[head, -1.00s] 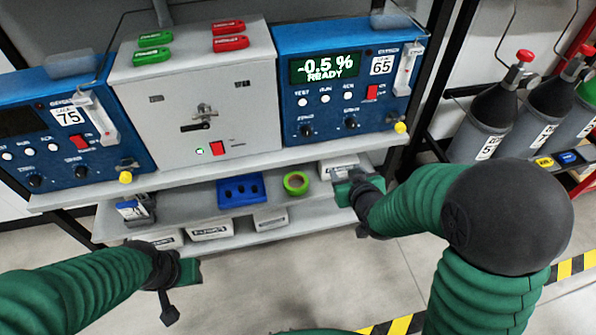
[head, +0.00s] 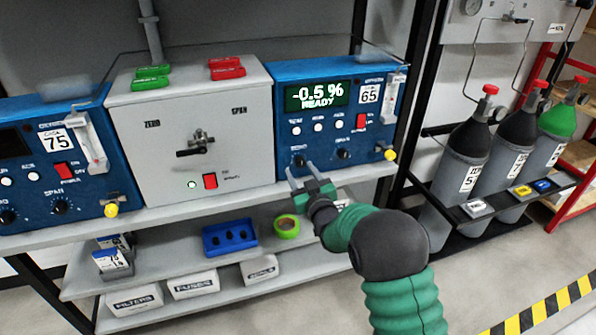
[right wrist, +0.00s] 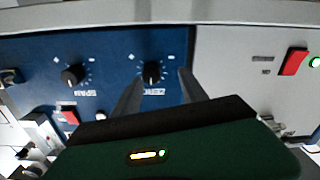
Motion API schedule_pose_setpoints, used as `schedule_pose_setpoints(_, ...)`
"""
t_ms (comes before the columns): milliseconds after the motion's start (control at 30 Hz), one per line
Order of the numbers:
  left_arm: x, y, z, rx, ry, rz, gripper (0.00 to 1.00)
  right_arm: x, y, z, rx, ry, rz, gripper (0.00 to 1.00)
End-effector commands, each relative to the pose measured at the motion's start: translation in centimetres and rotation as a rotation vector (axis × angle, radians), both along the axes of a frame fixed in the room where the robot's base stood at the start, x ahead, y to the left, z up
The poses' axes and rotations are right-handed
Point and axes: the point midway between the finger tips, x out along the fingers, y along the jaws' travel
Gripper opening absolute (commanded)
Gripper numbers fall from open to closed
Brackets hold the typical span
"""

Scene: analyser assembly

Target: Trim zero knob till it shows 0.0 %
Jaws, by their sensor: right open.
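The right-hand blue analyser (head: 270,95), labelled 65, shows "-0.5 %" and "READY" on its display (head: 315,95). Its black zero knob (head: 298,161) is at the lower left of its front, with the span knob (head: 343,154) to the right. My right gripper (head: 302,170) is open and empty just in front of and below the zero knob. In the right wrist view, which is upside down, the zero knob (right wrist: 151,72) appears between the two open fingers (right wrist: 160,76); contact cannot be told. My left gripper is out of view.
A grey box (head: 190,110) with a valve handle stands left of the analyser, and another blue analyser (head: 60,150) is further left. Gas cylinders (head: 470,150) stand at right.

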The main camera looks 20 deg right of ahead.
Motion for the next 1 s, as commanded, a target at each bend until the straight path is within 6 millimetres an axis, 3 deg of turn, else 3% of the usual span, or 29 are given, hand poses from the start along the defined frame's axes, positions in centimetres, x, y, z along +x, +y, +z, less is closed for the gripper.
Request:
schedule_pose_setpoints(200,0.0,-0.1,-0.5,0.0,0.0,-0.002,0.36,2.5,-0.2,-0.1,0.001,0.0,-0.002,0.5)
schedule_pose_setpoints(467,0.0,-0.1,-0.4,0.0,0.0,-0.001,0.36,2.7,0.2,0.1,-0.003,0.0,-0.002,0.5)
schedule_pose_setpoints(833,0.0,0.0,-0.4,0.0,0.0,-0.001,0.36,2.6,0.1,-0.1,-0.001,0.002,0.0,0.02)
schedule_pose_setpoints(1000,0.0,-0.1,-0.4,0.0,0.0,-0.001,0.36,2.6,0.0,-0.2,-0.001,0.005,-0.002,0.0)
